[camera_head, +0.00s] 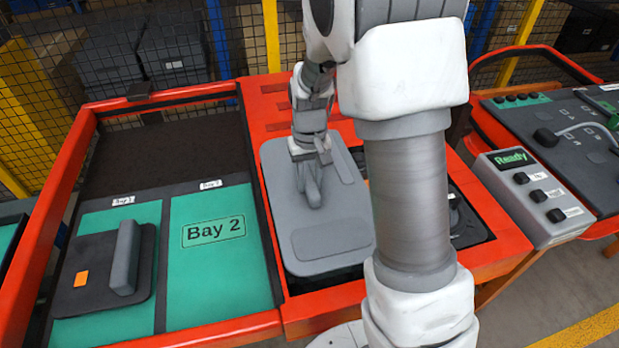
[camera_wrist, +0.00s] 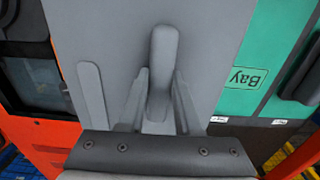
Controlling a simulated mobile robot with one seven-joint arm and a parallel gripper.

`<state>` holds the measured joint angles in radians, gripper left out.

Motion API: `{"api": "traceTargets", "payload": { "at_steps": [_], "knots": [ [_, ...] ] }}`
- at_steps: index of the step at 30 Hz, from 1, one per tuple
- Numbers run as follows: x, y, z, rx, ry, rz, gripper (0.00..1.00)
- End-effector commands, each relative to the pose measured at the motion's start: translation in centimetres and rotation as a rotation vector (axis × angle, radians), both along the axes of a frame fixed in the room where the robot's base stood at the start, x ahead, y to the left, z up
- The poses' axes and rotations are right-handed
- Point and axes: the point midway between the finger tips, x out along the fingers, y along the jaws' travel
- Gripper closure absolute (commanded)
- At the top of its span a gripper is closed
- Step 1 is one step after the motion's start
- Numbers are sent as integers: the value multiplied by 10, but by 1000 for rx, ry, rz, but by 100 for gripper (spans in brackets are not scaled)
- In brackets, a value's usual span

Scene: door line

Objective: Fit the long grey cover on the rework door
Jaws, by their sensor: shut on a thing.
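A large flat grey cover (camera_head: 325,243) with rounded corners lies or hovers over the red-framed station in the middle. It has raised flat pads and an upright grey grip; the wrist view shows the grip (camera_wrist: 162,62) and the cover's plain face (camera_wrist: 215,45). My gripper (camera_head: 310,190) is shut on this grip, its two fingers on either side (camera_wrist: 160,100). I cannot tell whether the cover touches what is under it. A dark plate (camera_head: 85,262) with an orange tag and a grey upright bar lies in the left bay. Nothing readable marks the rework door.
The green Bay 2 panel (camera_head: 217,275) is empty. A grey control box (camera_head: 530,195) reading "Ready" stands to the right, before a dark panel bench (camera_head: 575,140). Red frame edges surround the station. My arm hides part of its right side.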

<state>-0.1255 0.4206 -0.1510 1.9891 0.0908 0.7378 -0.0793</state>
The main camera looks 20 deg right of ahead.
Motion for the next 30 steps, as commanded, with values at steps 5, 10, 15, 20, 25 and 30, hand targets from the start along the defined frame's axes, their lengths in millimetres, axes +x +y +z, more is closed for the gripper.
{"api": "traceTargets", "payload": {
  "at_steps": [5,10,15,20,25,30],
  "knots": [
    [0,0,-14,0,1,0,100],
    [0,0,-33,0,1,0,100],
    [0,0,-51,0,1,0,100],
    [0,0,-57,1,0,0,100],
    [0,0,-57,0,0,0,100],
    [0,0,-56,0,0,0,100]
  ]
}}
